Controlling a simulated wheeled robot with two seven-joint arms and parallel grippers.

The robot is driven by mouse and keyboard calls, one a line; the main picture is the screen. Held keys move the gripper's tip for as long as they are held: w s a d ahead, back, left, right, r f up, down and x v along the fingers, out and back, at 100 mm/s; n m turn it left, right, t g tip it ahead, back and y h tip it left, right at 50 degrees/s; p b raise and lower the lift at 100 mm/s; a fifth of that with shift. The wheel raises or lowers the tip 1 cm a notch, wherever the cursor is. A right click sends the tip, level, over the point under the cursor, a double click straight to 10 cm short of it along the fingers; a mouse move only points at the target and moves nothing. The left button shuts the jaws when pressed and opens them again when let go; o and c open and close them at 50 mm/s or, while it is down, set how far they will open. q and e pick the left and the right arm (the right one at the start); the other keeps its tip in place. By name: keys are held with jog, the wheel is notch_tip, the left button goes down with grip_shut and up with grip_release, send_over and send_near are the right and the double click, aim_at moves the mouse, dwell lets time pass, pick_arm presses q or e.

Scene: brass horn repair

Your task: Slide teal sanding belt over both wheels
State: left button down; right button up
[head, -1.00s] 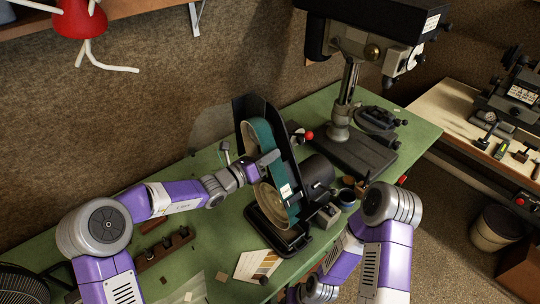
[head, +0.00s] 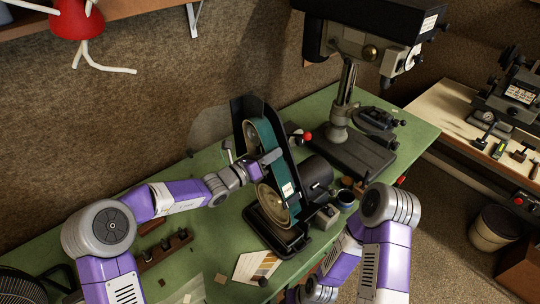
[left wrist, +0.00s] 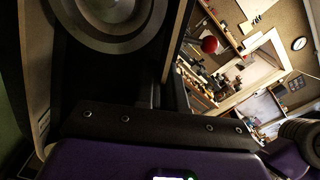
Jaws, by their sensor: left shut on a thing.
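The teal sanding belt (head: 267,136) runs along the right side of the upper wheel (head: 250,136) and down past the lower wheel (head: 268,200) of the black belt grinder (head: 273,238). The faces of both wheels show beside it. My left gripper (head: 270,159) is shut on the belt between the two wheels. How far the belt sits across each wheel's rim is hard to tell. In the left wrist view a round metal wheel (left wrist: 112,18) is close at the top, with pale strips on both sides. My right arm is bent low at the right; its gripper does not show.
A drill press (head: 340,130) stands behind the grinder on the green bench (head: 215,240). A dark motor (head: 317,170) and small containers (head: 346,197) sit to the grinder's right.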

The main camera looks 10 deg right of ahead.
pick_arm(q)
jog(key=shift+w+d, duration=0.15)
jog(key=shift+d, duration=0.05)
jog(key=c, duration=1.2)
grip_release()
jog(key=shift+c, duration=0.2)
jog(key=shift+a, duration=0.1)
jog(key=v, duration=0.7)
